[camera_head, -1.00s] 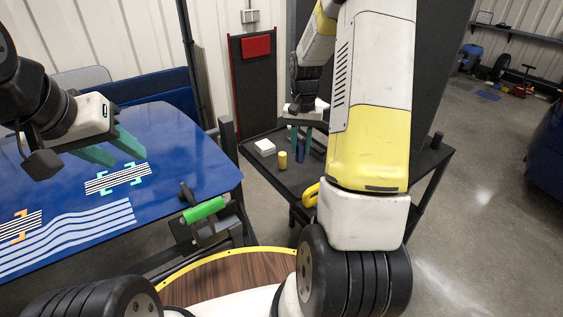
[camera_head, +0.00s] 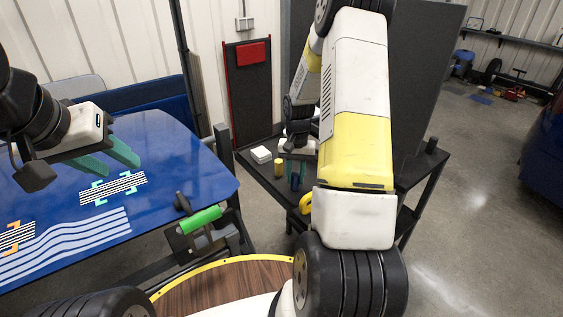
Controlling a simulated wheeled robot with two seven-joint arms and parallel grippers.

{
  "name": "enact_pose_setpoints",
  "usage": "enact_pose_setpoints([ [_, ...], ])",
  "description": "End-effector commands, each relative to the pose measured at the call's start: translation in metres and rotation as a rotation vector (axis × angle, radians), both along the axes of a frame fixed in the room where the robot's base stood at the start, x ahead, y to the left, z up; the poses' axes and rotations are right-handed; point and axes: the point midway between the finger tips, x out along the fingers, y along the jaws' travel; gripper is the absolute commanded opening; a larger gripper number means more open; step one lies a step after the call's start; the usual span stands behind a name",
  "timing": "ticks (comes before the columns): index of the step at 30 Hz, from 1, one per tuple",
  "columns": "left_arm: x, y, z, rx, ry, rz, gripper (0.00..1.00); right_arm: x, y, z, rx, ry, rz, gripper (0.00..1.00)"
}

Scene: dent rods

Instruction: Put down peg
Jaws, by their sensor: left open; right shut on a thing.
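My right gripper (camera_head: 296,176) is over the black cart top, its teal fingers pointing down. It is shut on a small dark blue peg (camera_head: 295,183), which looks roughly upright between the fingertips. Whether the peg touches the cart top is hard to tell. A yellow cylinder (camera_head: 279,167) stands on the cart just left of the gripper. My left gripper (camera_head: 110,160) is open and empty above the blue panel, its teal fingers spread apart. My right forearm hides part of the cart.
The black cart (camera_head: 260,178) also carries a white box (camera_head: 261,155) and a yellow ring-like item (camera_head: 305,204) near its front edge. The blue panel (camera_head: 180,165) with striped markings is at left. A tool with a green handle (camera_head: 201,219) is at its near corner.

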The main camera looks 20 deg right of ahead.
Motion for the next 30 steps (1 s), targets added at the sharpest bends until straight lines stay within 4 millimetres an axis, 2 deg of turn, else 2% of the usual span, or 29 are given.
enact_pose_setpoints([
  [1, 0.0, 0.0, 0.0, 0.0, 0.0, 0.0, 0.42, 0.0, 0.0, -0.002, 0.0, 0.0, 0.0, 0.0],
  [2, 0.0, 0.0, 0.0, 0.0, 0.0, 0.0, 0.42, 0.0, 0.0, -0.001, 0.0, 0.0, 0.0, 0.32],
  [4, 0.0, 0.0, 0.0, 0.0, 0.0, 0.0, 0.42, 0.0, 0.0, -0.001, 0.0, 0.0, 0.0, 0.45],
  [5, 0.0, 0.0, 0.0, 0.0, 0.0, 0.0, 0.42, 0.0, 0.0, -0.001, 0.0, 0.0, 0.0, 0.48],
  [14, 0.0, 0.0, 0.0, 0.0, 0.0, 0.0, 0.42, 0.0, 0.0, 0.0, 0.0, 0.0, 0.0, 0.48],
  [17, 0.0, 0.0, 0.0, 0.0, 0.0, 0.0, 0.42, 0.001, 0.0, 0.006, -0.001, -0.002, 0.0, 0.48],
  [20, 0.0, 0.0, 0.0, 0.0, 0.0, 0.0, 0.42, 0.002, -0.001, 0.021, -0.002, -0.005, 0.001, 0.48],
  [30, 0.0, 0.0, 0.0, 0.0, 0.0, 0.0, 0.42, 0.005, -0.002, 0.093, -0.001, -0.005, 0.001, 0.48],
])
